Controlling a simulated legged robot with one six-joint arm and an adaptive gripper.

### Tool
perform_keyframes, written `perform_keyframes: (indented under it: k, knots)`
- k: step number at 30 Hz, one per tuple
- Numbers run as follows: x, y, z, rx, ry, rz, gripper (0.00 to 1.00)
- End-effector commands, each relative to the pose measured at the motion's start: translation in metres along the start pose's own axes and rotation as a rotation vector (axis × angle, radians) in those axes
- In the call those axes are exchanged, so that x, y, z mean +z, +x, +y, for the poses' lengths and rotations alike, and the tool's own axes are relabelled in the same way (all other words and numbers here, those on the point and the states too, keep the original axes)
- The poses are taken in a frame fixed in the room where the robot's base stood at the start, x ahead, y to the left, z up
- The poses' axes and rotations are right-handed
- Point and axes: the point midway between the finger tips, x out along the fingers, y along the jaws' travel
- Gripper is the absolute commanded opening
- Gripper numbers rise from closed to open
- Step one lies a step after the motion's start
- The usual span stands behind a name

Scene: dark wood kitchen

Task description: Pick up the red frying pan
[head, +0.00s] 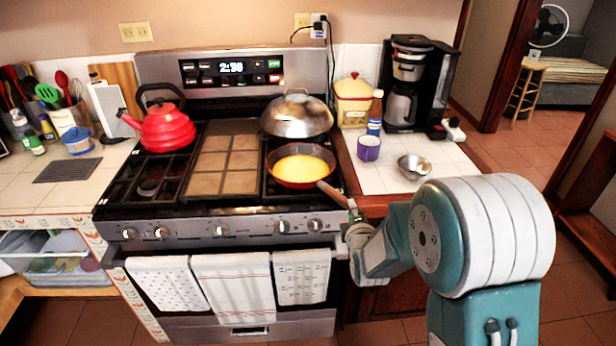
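The red frying pan (272,176) sits on the front right burner of the stove. It looks level, with a yellow filling inside. Its brown handle (333,194) points toward the lower right, past the stove's front edge. My gripper (353,208) is at the outer end of the handle, reaching in from the right. The fingers are small and partly hidden by my own arm. I cannot tell whether they are closed on the handle or only beside it.
A domed metal lid (296,117) stands right behind the pan. A red kettle (166,128) is on the left burners. A purple mug (368,149), a metal bowl (413,166) and a coffee maker (414,85) stand on the right counter. Towels (232,287) hang below the knobs.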

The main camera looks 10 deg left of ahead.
Motion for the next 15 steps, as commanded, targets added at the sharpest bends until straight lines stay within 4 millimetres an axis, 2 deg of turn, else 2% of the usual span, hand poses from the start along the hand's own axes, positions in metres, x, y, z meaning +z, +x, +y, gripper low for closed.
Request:
perform_keyframes:
  k: [15]
  knots:
    - [-0.0012,0.0005,0.0021,0.004,-0.001,-0.001,0.0]
